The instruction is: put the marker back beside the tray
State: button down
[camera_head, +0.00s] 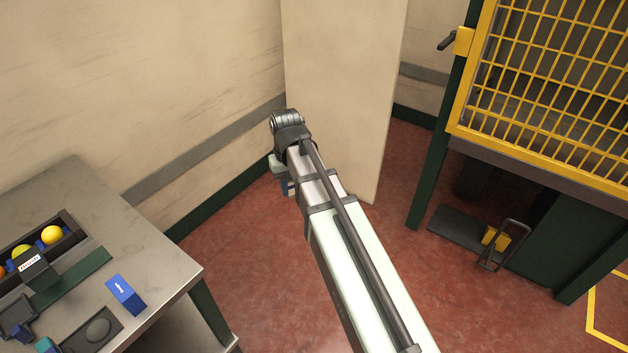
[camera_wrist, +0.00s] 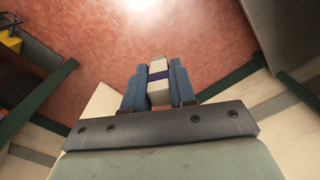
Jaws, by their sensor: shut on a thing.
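In the wrist view, my gripper (camera_wrist: 158,88) is shut, its two blue fingers on either side of a small white piece with a dark blue band, which looks like the marker (camera_wrist: 158,97). In the head view, my gripper (camera_head: 284,184) is mostly hidden behind my arm, and the marker cannot be made out. It is over the red floor, to the right of the table and well apart from it. The dark tray (camera_head: 68,218) is on the table at the left, holding yellow and orange balls; the picture edge cuts it off.
The grey table (camera_head: 150,232) carries a blue box (camera_head: 126,294), a green strip (camera_head: 75,281) and a dark pad (camera_head: 75,338). Its right and back parts are bare. A pale panel (camera_head: 345,70) stands behind my arm. A yellow cage (camera_head: 550,90) is at the right.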

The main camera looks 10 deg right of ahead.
jog(key=s+a+r+n, duration=0.1)
jog(key=s+a+n, duration=0.25)
jog(key=a, duration=2.05)
jog(key=s+a+r+n, duration=0.15)
jog(key=a+n, duration=0.25)
jog(key=a, duration=2)
jog(key=w+a+m, duration=0.2)
jog(key=w+a, duration=0.2)
jog(key=a, duration=0.4)
jog(key=shift+w+a, duration=0.25)
jog(key=shift+w, duration=0.15)
jog(key=shift+f, duration=2.75)
jog(key=shift+f, duration=0.6)
